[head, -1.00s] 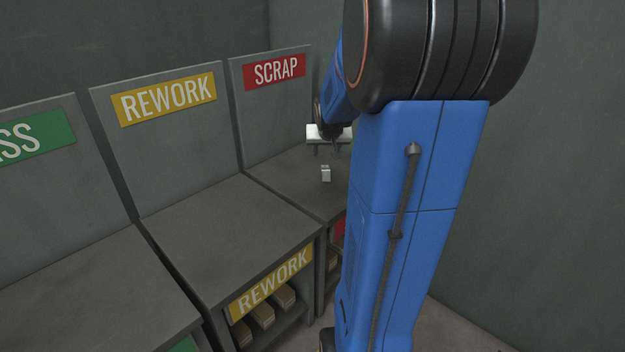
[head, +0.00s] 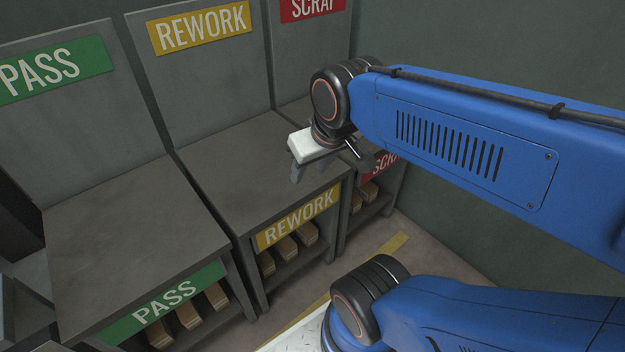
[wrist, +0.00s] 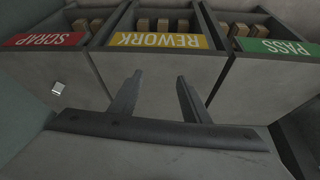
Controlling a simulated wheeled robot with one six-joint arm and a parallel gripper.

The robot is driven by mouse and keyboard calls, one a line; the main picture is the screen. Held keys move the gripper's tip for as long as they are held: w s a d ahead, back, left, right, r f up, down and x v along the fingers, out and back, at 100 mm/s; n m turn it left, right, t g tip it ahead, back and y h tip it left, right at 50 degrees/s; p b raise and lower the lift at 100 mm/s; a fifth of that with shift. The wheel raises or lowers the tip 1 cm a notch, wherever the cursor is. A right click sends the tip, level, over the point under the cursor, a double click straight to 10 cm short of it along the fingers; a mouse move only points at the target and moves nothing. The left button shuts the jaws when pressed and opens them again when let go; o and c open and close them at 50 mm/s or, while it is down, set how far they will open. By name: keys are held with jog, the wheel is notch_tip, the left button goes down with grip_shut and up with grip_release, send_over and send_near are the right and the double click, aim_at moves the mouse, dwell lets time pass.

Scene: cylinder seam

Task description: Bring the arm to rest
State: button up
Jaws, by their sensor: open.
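My gripper (head: 308,168) is open and empty, with its fingers pointing down over the rework table in the head view. In the wrist view its two fingers (wrist: 158,98) stand apart with nothing between them. My blue arm reaches in from the right of the head view. A small pale block (wrist: 58,87) lies on the scrap table (wrist: 75,98) in the wrist view. In the head view my arm and gripper hide that part of the scrap table.
The rework table (head: 235,160) and pass table (head: 120,225) have bare tops, with upright back panels behind them. Wooden blocks (head: 290,248) lie on the shelves below. A dark green wall (head: 480,60) stands behind my arm. A yellow floor line (head: 392,244) runs in front of the scrap table.

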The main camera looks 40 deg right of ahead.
jog(key=shift+s+a+f+n, duration=0.2)
jog(key=shift+s+a, duration=0.2)
jog(key=shift+s, duration=0.3)
jog(key=shift+s+a+f+n, duration=0.15)
jog(key=shift+s+a, duration=0.2)
jog(key=shift+s, duration=0.35)
